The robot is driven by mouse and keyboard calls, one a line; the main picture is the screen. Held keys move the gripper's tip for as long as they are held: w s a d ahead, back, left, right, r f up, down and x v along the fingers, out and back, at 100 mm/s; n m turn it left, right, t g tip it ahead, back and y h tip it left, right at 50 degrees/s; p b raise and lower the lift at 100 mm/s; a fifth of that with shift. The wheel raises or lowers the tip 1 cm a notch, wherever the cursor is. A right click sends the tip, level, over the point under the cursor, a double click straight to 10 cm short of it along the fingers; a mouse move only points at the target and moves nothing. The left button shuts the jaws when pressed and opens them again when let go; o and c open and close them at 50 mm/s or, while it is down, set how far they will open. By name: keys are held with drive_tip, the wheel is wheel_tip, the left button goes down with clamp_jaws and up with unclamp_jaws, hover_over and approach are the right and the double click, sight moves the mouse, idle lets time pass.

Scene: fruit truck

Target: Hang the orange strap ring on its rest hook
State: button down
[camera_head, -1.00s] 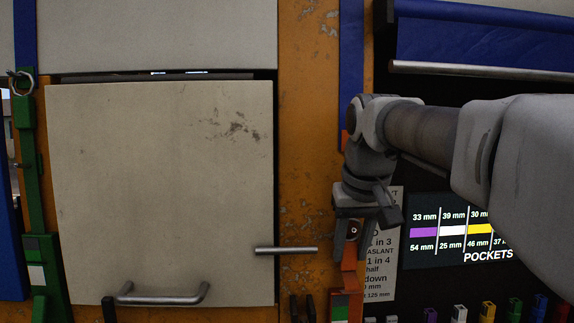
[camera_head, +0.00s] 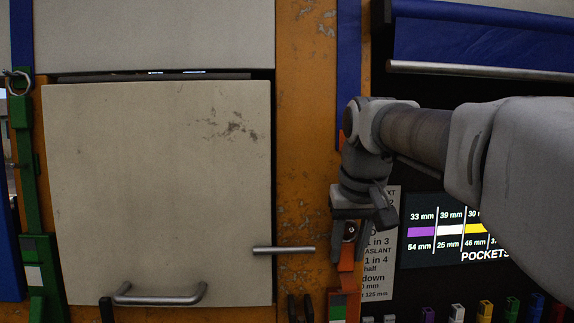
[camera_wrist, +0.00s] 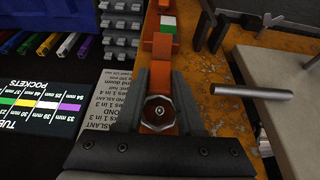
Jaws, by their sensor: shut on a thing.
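My gripper (camera_head: 349,238) is shut on the metal ring end of the orange strap, in front of the rusty orange post. In the wrist view my gripper (camera_wrist: 160,75) has its two fingers either side of the ring end (camera_wrist: 158,112), where a hexagonal metal piece shows. The orange strap (camera_head: 346,279) runs down from the gripper to a white and green patch; this patch also shows in the wrist view, past the fingertips. The strap looks fairly straight. I cannot make out the rest hook for certain; my arm covers part of the post and blue strip above.
A pale door (camera_head: 160,180) with a metal handle (camera_head: 160,298) stands left. A metal rod (camera_head: 284,250) sticks out across its edge, near the gripper. Black prongs (camera_head: 300,308) are low on the post. A green strap (camera_head: 30,180) hangs far left. A pockets panel (camera_head: 440,230) is right.

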drive_tip(key=shift+c, duration=2.2)
unclamp_jaws()
drive_tip(key=p+v, duration=0.3)
drive_tip(key=v, duration=1.4)
drive_tip(key=s+f, duration=0.4)
drive_tip(key=f, duration=0.5)
drive_tip(key=s+f, duration=0.5)
drive_tip(key=f, duration=0.5)
drive_tip(key=s+f+t, duration=0.1)
drive_tip(key=s+f, duration=0.4)
drive_tip(key=f, duration=0.4)
drive_tip(key=shift+f, duration=0.35)
